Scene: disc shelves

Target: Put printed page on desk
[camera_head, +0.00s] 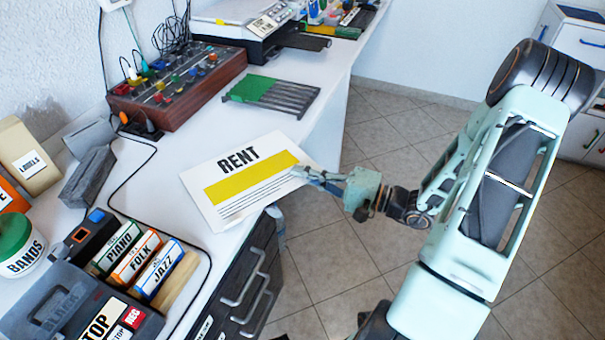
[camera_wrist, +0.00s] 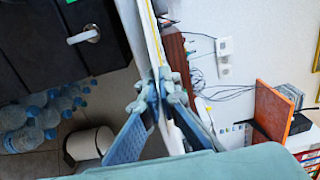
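The printed page (camera_head: 232,188) is a white sheet headed RENT with a yellow band and lines of text. In the head view it lies flat over the front part of the white desk (camera_head: 180,165), its right corner reaching past the desk's front edge. My gripper (camera_head: 303,174) is shut on that right corner, coming from the right. In the wrist view my gripper (camera_wrist: 160,88) pinches the thin sheet, seen nearly edge-on. I cannot tell whether the page touches the desktop or is held just above it.
A mixer (camera_head: 178,85) with coloured knobs and a green-and-grey rack (camera_head: 272,95) stand behind the page. A box of cards marked PIANO, FOLK and JAZZ (camera_head: 138,258) is in front-left. A cable (camera_head: 128,180) runs on the desk left of the page. Dark drawers (camera_head: 250,285) are below.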

